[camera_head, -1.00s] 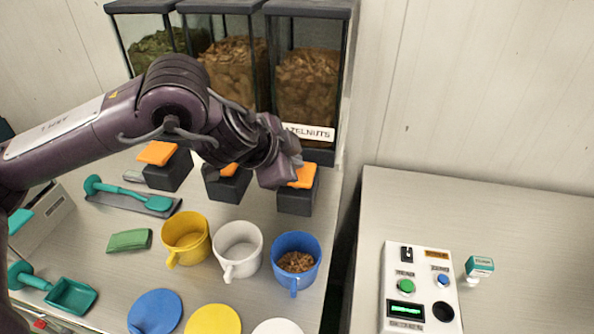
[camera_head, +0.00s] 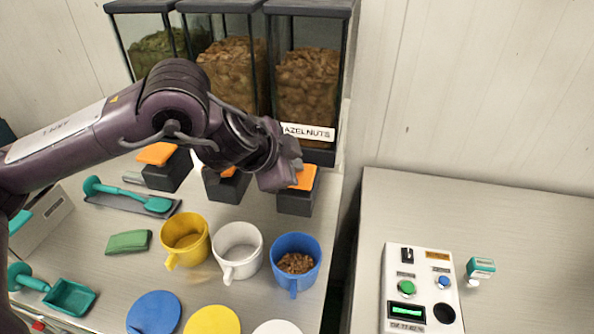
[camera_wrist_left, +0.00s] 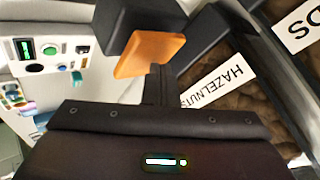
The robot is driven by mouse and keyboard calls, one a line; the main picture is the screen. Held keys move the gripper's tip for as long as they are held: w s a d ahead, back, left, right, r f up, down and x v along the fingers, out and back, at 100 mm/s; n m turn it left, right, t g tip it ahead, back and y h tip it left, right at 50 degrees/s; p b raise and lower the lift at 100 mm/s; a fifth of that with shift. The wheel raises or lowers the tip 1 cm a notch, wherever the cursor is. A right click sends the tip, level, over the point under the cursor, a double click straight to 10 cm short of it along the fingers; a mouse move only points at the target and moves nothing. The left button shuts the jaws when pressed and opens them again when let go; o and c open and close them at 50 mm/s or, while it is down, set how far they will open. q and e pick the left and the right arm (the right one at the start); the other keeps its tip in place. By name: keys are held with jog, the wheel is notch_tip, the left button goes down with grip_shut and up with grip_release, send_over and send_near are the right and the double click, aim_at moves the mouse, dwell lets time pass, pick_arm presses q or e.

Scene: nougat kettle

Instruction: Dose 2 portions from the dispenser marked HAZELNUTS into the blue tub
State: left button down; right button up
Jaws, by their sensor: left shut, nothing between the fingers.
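The dispenser marked HAZELNUTS (camera_head: 307,85) is the right one of the row and holds brown nuts. Its label also shows in the left wrist view (camera_wrist_left: 215,82). Its orange lever (camera_head: 306,177) sits on a dark block at the front, and shows large in the left wrist view (camera_wrist_left: 150,52). The blue tub (camera_head: 296,262) stands below that block with brown pieces in its bottom. My left gripper (camera_head: 290,172) is shut and empty, its tips at the left side of the orange lever; I cannot tell if they touch. My right gripper is out of view.
A white tub (camera_head: 237,251) and a yellow tub (camera_head: 184,240) stand left of the blue one. Blue (camera_head: 154,312) and yellow (camera_head: 212,321) discs lie in front. A control box (camera_head: 418,288) and a stamp-like item (camera_head: 481,267) are on the right table, across a gap.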

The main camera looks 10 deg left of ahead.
pick_arm(q)
jog(key=shift+f+b, duration=0.4)
jog(key=shift+f, duration=0.25)
dwell(0.6)
jog(key=shift+r+p, duration=1.3)
jog(key=shift+r, duration=0.15)
notch_tip(320, 180, up, 5)
jog(key=p, duration=0.4)
jog(key=shift+r+p, duration=0.1)
jog(key=shift+p, duration=0.3)
dwell(0.3)
